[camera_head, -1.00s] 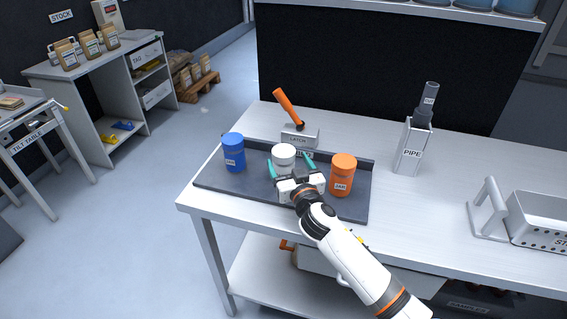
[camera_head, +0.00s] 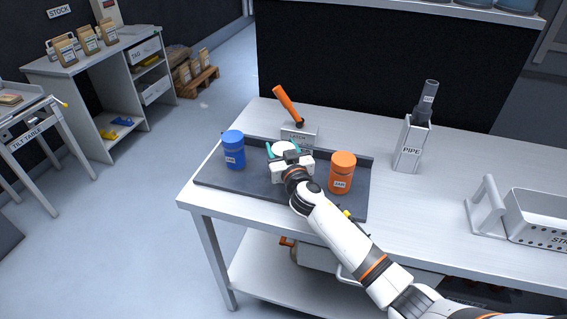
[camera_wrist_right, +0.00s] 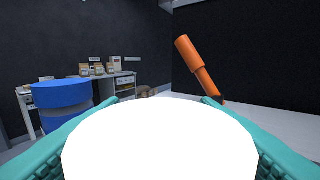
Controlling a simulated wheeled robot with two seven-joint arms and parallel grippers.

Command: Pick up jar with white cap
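The jar with the white cap (camera_head: 282,149) stands on the dark tray between a blue jar (camera_head: 234,150) and an orange jar (camera_head: 341,173). Its lower part is hidden behind my right gripper (camera_head: 285,153). My right gripper is open, with its teal fingers on either side of the jar. In the right wrist view the white cap (camera_wrist_right: 160,145) fills the space between the two fingers. I cannot tell whether the fingers touch it. My left gripper is not in view.
The dark tray (camera_head: 265,191) lies on the white workbench (camera_head: 462,170). A latch block with an orange handle (camera_head: 288,104) stands just behind the jar. A pipe holder (camera_head: 411,146) and a perforated metal basket (camera_head: 540,218) are to the right.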

